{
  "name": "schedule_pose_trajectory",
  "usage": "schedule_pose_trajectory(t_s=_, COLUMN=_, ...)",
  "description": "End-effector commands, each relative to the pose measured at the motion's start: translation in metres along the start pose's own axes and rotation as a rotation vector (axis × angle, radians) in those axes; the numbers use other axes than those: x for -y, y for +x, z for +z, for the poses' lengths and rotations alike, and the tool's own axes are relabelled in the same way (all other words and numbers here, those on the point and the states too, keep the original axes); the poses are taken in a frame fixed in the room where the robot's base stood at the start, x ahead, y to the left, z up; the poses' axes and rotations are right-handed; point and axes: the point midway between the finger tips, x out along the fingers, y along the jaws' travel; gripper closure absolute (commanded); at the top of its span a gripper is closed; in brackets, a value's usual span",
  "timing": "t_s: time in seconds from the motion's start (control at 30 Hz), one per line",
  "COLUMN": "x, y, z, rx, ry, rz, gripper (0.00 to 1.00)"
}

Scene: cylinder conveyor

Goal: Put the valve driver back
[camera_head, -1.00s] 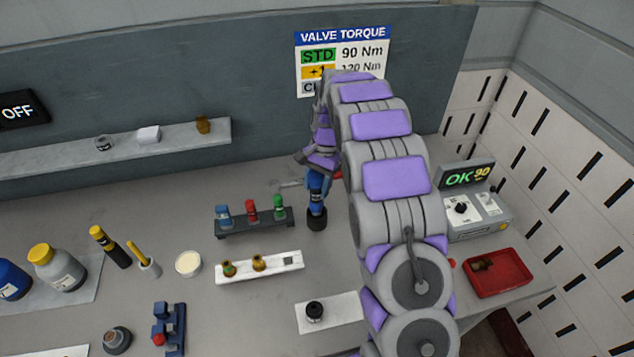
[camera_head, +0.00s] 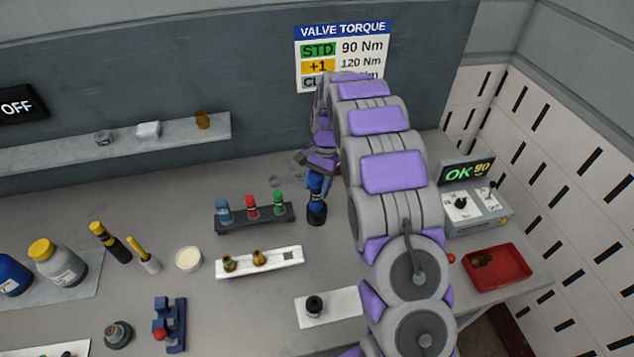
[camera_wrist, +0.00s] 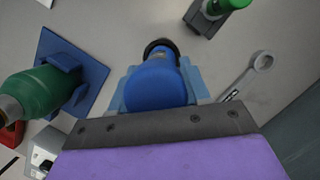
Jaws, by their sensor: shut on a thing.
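My gripper (camera_head: 318,172) is shut on the blue valve driver (camera_head: 316,192), which hangs upright with its black end down. In the wrist view the driver (camera_wrist: 160,80) sits between my blue jaws. It is just right of the dark rack (camera_head: 232,228) in the head view, apart from it as far as I can tell. The rack holds a blue, a red and a green-topped tool (camera_head: 279,204). In the wrist view a green cylinder (camera_wrist: 45,92) sits in a blue clamp on a blue plate (camera_wrist: 78,68); my arm hides it in the head view.
A white holder (camera_head: 278,268) with brass parts lies in front of the rack. A grey meter (camera_head: 475,208) reads OK 90, with a red tray (camera_head: 498,268) before it. A grey ring-ended tool (camera_wrist: 262,62) lies behind the driver. Bottles stand at the left.

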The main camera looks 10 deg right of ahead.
Motion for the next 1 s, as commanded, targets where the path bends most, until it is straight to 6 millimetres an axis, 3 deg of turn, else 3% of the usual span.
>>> schedule_pose_trajectory(t_s=1.0, x=0.0, y=0.02, z=-0.005, rx=0.001, ry=0.0, rz=0.001, gripper=1.0)
